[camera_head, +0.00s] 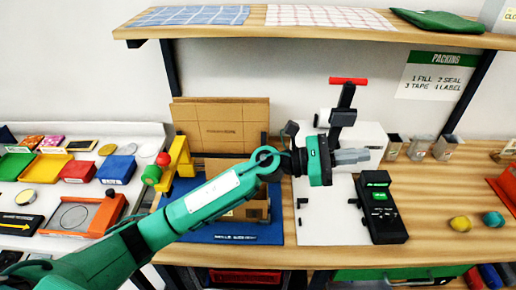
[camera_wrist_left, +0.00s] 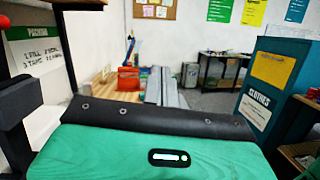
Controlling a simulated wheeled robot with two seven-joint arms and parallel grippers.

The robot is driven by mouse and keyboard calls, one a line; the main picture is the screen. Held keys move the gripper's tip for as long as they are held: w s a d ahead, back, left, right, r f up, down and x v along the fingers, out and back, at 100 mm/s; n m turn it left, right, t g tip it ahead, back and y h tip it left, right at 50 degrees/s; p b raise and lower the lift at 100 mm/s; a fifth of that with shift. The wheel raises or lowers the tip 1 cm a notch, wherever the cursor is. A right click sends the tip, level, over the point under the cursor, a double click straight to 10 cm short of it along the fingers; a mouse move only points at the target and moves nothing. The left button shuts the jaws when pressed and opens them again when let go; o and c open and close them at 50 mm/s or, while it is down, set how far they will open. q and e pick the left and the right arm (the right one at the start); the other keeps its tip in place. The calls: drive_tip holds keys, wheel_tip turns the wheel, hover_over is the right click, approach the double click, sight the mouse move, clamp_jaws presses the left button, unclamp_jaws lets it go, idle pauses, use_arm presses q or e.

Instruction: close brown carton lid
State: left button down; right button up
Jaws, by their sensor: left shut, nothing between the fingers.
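The brown carton (camera_head: 257,209) sits on a blue mat (camera_head: 240,233) on the wooden bench, mostly hidden behind my left arm. Its lid (camera_head: 205,112) stands up open at the back, a tall brown panel with small print. My left gripper (camera_head: 362,156) is to the right of the carton, apart from it, above the white board. Its grey fingers are shut and empty and point right. In the left wrist view the closed fingers (camera_wrist_left: 162,87) show beyond the green wrist, with no carton in sight. My right gripper is not in view.
A black device with a green screen (camera_head: 378,205) lies right of the white board (camera_head: 330,218). A red-topped black stand (camera_head: 346,100) and a white box (camera_head: 360,138) are behind the gripper. A yellow stand (camera_head: 180,160) is left of the carton. A shelf (camera_head: 300,25) runs above.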

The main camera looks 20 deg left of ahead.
use_arm(q)
drive_tip(key=w+a+f+m+g+y, duration=0.4)
drive_tip(key=w+a+f+m+y, duration=0.3)
drive_tip(key=m+y, duration=0.5)
drive_tip(key=w+a+r+m+y, duration=0.2)
drive_tip(key=w+a+y, duration=0.15)
drive_tip(key=a, duration=0.55)
drive_tip(key=w+a+r+m+y, duration=0.15)
drive_tip(key=a+y, duration=0.35)
drive_tip(key=a, duration=0.5)
wheel_tip(320, 180, down, 9)
drive_tip(key=s+d+p, duration=0.1)
drive_tip(key=s+p, duration=0.1)
drive_tip(key=p, duration=0.5)
drive_tip(key=shift+s+t, duration=0.25)
drive_tip(key=shift+t, duration=0.05)
drive_tip(key=shift+d, duration=0.1)
